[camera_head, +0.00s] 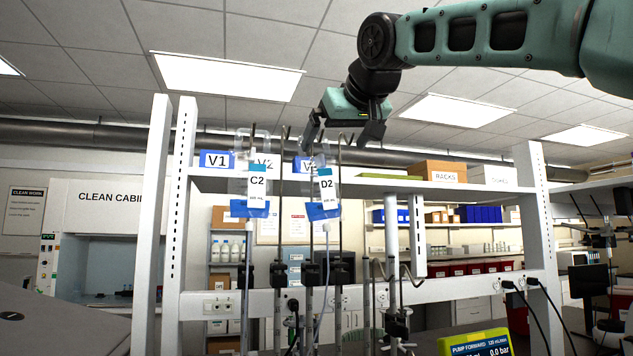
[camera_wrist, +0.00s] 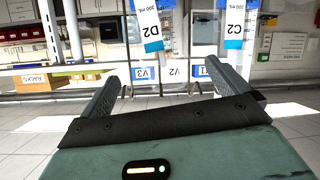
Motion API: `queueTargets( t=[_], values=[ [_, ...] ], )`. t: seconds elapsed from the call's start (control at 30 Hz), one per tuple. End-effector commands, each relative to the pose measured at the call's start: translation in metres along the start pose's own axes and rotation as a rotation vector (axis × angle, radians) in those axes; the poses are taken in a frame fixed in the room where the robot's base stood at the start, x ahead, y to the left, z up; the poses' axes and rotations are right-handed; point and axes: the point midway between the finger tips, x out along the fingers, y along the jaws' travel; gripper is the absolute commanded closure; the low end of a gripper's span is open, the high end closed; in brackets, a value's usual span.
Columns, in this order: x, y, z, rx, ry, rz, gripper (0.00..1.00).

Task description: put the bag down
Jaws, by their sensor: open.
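Two clear bags hang side by side at the poles in front of the rack. Bag C2 (camera_head: 257,182) is on the left and bag D2 (camera_head: 326,187) on the right in the head view; each has a white label and a blue lower end. In the wrist view, which is upside down, bag D2 (camera_wrist: 147,27) is on the left and bag C2 (camera_wrist: 235,25) on the right. My gripper (camera_head: 341,135) is open and empty, just above bag D2 in the head view. Its spread fingers also show in the wrist view (camera_wrist: 158,80), with nothing between them.
Thin hooked poles (camera_head: 340,205) stand around the bags, close to my gripper. A white rack shelf (camera_head: 400,186) behind carries V1 (camera_head: 216,160), V2 and V3 labels and a RACKS box (camera_head: 441,171). Tubes run down from the bags. A green pump display (camera_head: 478,344) is at the lower right.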

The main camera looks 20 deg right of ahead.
Motion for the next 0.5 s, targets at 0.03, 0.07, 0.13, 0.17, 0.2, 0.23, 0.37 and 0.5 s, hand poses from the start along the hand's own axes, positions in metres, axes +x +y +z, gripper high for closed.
queueTargets(
  t=[0.03,0.07,0.13,0.17,0.2,0.23,0.37,0.5],
  values=[
    [0.011,0.001,-0.002,-0.001,-0.005,0.000,0.00],
    [0.017,0.001,-0.002,-0.001,-0.005,0.000,0.00],
    [0.031,0.001,-0.003,-0.001,-0.005,0.000,0.00],
    [0.037,0.000,-0.002,-0.001,-0.005,0.000,0.00],
    [0.043,0.000,-0.002,0.000,-0.004,0.000,0.00],
    [0.047,0.000,-0.002,0.000,-0.003,0.000,0.00],
    [0.061,0.000,-0.001,0.000,-0.002,0.000,0.00],
    [0.068,0.000,-0.001,0.000,-0.002,0.000,0.00]
  ],
)
